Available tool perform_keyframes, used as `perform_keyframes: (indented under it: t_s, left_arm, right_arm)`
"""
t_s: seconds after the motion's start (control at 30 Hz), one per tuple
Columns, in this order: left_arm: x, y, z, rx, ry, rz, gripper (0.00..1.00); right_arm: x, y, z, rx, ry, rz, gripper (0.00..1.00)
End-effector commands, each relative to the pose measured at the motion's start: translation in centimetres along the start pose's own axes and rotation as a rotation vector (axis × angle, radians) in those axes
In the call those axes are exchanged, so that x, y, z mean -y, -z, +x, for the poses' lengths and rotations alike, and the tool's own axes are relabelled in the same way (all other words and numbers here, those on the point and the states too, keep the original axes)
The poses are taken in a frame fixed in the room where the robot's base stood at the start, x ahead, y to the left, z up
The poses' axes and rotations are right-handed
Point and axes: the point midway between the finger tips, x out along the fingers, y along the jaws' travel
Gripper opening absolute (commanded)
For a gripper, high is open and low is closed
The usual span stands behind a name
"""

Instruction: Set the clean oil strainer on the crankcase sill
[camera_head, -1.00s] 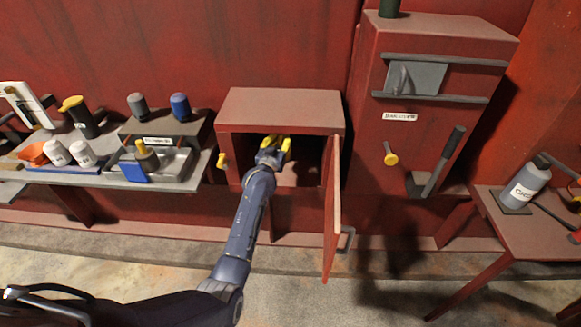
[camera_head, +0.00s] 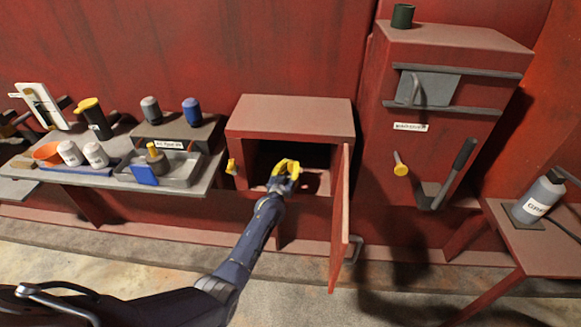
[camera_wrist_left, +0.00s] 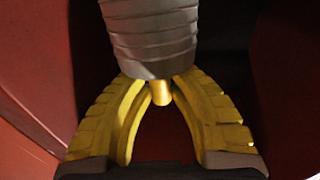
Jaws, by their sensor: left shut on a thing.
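The crankcase is a red box (camera_head: 290,118) with an open front in the middle of the head view; its door (camera_head: 341,225) hangs open at the right. My left gripper (camera_head: 286,166), with yellow fingers, is at the opening, over the sill side. In the left wrist view my left gripper (camera_wrist_left: 160,88) is shut on a grey ribbed strainer (camera_wrist_left: 150,38) with a short brass stem. The fingertips close around the stem. The strainer is hidden behind the fingers in the head view. I cannot tell whether it touches the sill. My right gripper is out of view.
On the left bench, a grey tray (camera_head: 193,178) holds a brass-topped part (camera_head: 156,159) and a blue block (camera_head: 143,173). Bottles, a jug (camera_head: 97,120) and a labelled stand are close by. A yellow knob (camera_head: 232,167) sits left of the opening. A grey bottle (camera_head: 540,196) stands right.

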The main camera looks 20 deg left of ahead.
Motion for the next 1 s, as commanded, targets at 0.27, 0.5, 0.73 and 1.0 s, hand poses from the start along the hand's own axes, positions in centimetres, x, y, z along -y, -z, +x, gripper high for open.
perform_keyframes:
  t_s: [0.27, 0.5, 0.73, 1.0]
  left_arm:
    - [-0.01, 0.08, 0.05, -0.002, 0.0, 0.0, 0.0]
    - [-0.03, -0.4, 0.04, -0.001, 0.0, 0.001, 0.22]
    - [-0.03, -0.41, 0.03, 0.0, 0.0, 0.0, 0.39]
    - [-0.03, -0.09, 0.01, 0.0, 0.0, -0.001, 0.39]
  right_arm:
    - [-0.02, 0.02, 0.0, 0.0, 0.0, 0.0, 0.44]
    - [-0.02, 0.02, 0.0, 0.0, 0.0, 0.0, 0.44]
    - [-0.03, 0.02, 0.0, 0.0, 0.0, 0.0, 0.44]
    - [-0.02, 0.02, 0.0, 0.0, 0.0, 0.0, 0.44]
